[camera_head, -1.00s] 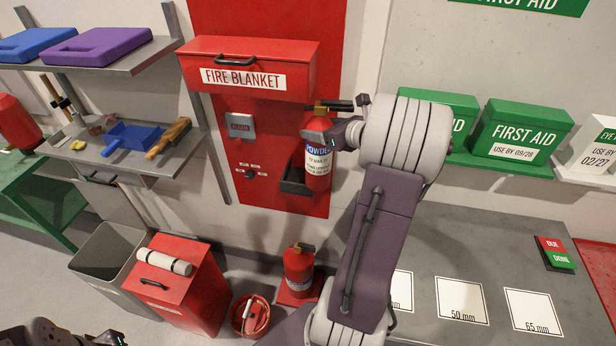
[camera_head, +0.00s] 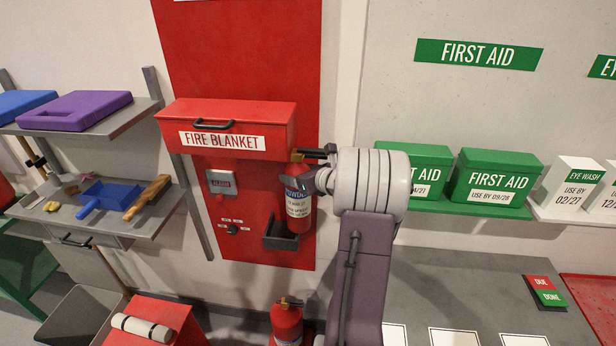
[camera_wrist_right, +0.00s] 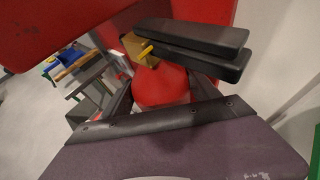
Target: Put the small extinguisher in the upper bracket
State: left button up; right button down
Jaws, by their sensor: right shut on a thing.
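A red extinguisher (camera_head: 298,205) with a white and blue label, brass valve and black levers is upright in front of the red wall panel. My right gripper (camera_head: 314,181) is shut around its upper body; in the right wrist view the fingers flank the red body (camera_wrist_right: 165,86) below the black levers (camera_wrist_right: 195,45). A dark bracket (camera_head: 281,241) is on the panel, just left of and below the extinguisher's base, which overlaps its right side in the picture. Whether they touch, I cannot tell. Another red extinguisher (camera_head: 286,323) stands low down. My left gripper is out of view.
A red fire blanket box (camera_head: 226,125) juts out just above and left of the held extinguisher. An alarm box (camera_head: 221,182) is left of the bracket. Green first aid boxes (camera_head: 492,180) stand on a shelf at the right, above a grey worktop (camera_head: 455,280).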

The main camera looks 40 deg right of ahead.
jog(key=w+a+f+p, duration=0.1)
jog(key=w+a+f, duration=0.1)
jog(key=w+f, duration=0.3)
notch_tip(320, 180, down, 2)
jog(key=shift+w+f, duration=0.1)
jog(key=shift+w, duration=0.3)
jog(key=shift+c, duration=1.1)
grip_release()
jog(key=shift+s+f, duration=0.15)
jog(key=shift+f, duration=0.05)
jog(key=shift+o, duration=0.2)
jog(key=shift+a, duration=0.1)
jog(key=shift+r, duration=0.1)
